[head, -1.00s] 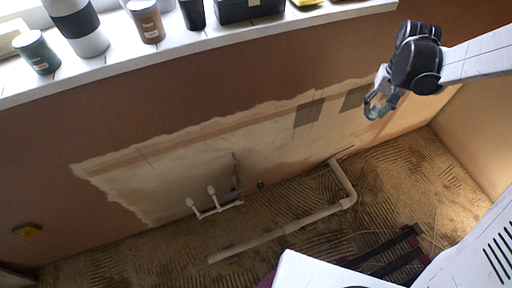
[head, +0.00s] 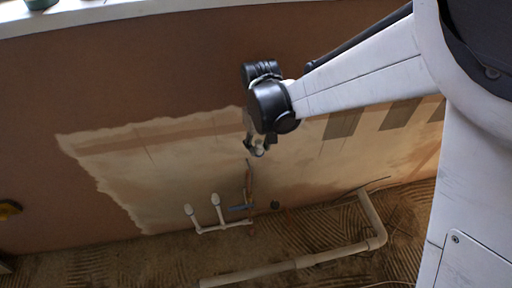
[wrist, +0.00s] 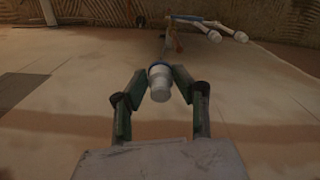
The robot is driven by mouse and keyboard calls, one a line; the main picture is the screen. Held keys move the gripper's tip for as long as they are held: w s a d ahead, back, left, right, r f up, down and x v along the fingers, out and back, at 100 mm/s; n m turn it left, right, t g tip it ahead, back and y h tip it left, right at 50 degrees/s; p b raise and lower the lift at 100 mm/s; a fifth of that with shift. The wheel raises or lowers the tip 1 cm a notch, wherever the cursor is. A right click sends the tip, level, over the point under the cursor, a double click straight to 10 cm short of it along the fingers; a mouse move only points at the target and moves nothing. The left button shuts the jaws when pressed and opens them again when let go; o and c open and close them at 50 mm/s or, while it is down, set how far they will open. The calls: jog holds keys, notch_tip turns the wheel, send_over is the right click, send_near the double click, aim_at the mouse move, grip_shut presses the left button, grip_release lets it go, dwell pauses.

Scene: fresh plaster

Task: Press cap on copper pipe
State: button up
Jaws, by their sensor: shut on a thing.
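My gripper (head: 254,147) is in front of the wall, and its jaws are shut on a small white cap (wrist: 160,82). In the wrist view the cap sits between the two green-grey fingertips (wrist: 160,88), with a blue rim at its far end. The copper pipe (head: 249,178) stands upright against the bare plaster patch, just below the gripper in the head view. I cannot tell whether cap and pipe touch.
White capped pipes (head: 216,207) stand left of the copper pipe, near a blue fitting (head: 240,208). A long pale pipe (head: 330,256) with an elbow lies on the rough floor. A window sill (head: 130,12) runs along the top. The wall between is clear.

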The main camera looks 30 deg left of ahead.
jog(key=shift+n, duration=0.4)
jog(key=shift+s+a+f+b, duration=0.45)
jog(key=shift+f+b, duration=0.35)
jog(key=shift+f, duration=0.55)
jog(key=shift+s+a+f+b, duration=0.45)
jog(key=shift+f+b, duration=0.4)
jog(key=shift+f, duration=0.5)
jog(key=shift+s+a+f+b, duration=0.45)
jog(key=shift+f+b, duration=0.35)
jog(key=shift+f, duration=0.55)
jog(key=shift+f+b, duration=0.15)
jog(key=shift+b, duration=0.2)
jog(key=o, duration=1.5)
notch_tip(320, 180, up, 7)
jog(key=p, duration=0.4)
